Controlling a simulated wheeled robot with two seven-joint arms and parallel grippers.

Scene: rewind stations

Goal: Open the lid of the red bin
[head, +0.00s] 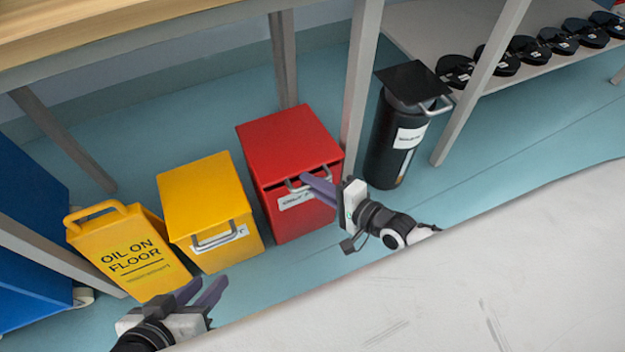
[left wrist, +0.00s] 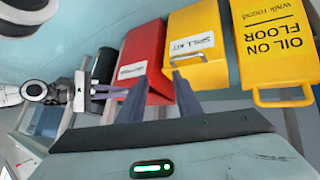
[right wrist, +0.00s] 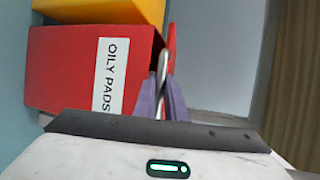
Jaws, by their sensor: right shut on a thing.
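The red bin (head: 300,206) stands on the floor under the table, with a white label reading OILY PADS (right wrist: 109,75). Its red lid (head: 288,142) looks slightly raised at the front, with a dark gap below its edge. My right gripper (head: 308,181) is at the bin's front, shut on the lid's metal handle (right wrist: 161,70), which shows between its fingers in the right wrist view. My left gripper (head: 202,286) is open and empty, low in front of the yellow bin. The red bin also shows in the left wrist view (left wrist: 143,62).
A yellow spill kit bin (head: 205,205) stands left of the red bin, beside a yellow OIL ON FLOOR sign (head: 130,255). A black canister (head: 393,140) stands right, past a table leg (head: 361,85). The wooden tabletop (head: 100,32) is above. Pale surface fills the lower right.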

